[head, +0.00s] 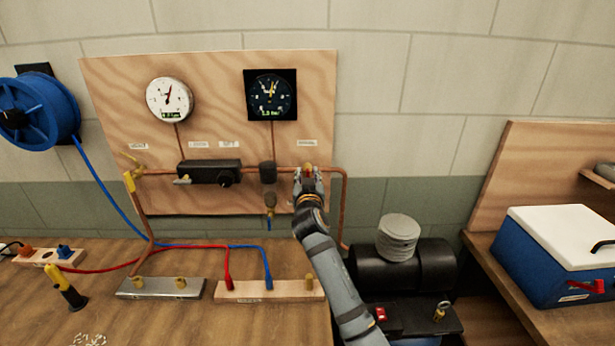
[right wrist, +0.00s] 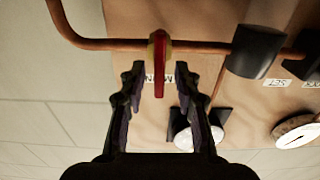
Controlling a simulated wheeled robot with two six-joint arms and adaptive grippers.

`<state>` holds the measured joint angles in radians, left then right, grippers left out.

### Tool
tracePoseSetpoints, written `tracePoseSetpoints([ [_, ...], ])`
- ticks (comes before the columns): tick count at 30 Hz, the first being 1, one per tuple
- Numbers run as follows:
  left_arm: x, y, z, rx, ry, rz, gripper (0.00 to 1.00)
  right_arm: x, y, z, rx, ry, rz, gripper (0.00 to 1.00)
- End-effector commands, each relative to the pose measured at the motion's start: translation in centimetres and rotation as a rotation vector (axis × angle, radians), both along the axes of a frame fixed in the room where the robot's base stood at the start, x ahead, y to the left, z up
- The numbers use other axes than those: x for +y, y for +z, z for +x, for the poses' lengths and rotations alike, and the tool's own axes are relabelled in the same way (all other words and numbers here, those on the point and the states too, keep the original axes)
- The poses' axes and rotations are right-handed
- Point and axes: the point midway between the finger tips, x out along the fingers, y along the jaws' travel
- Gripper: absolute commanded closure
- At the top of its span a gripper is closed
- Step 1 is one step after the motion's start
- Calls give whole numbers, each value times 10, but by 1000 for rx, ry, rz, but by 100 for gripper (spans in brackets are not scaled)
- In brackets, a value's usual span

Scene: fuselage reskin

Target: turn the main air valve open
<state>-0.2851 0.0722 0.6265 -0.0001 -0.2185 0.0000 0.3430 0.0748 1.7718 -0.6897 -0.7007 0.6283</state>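The valve (right wrist: 158,50) is a brass body with a red lever, set on the copper pipe in the right wrist view. Its lever reaches toward my right gripper (right wrist: 158,72). The two fingers stand open on either side of the lever's end, with a gap visible on both sides. In the head view my right gripper (head: 308,178) is at the pipe, right of the dark filter, and covers most of the valve. Only a brass bit of the valve (head: 308,168) shows there. My left gripper is not in view.
The plywood panel (head: 222,75) carries a white gauge (head: 170,99), a dark gauge (head: 270,95) and a black manifold (head: 210,172). A yellow-handled valve (head: 130,180) is at the pipe's left end. A black compressor tank (head: 430,265) stands lower right, and a blue cooler (head: 560,270) beyond it.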

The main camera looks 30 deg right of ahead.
Motion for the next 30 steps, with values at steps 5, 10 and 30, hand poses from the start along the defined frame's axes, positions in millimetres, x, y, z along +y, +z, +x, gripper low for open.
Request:
tracePoseSetpoints([
  [5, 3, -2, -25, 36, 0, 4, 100, 0, 0, 0, 0, 0, 0, 68],
  [10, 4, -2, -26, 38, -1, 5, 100, 0, 0, 0, 0, 0, -1, 91],
  [30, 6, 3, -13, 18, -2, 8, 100, 2, 0, 1, 49, 0, -97, 100],
])
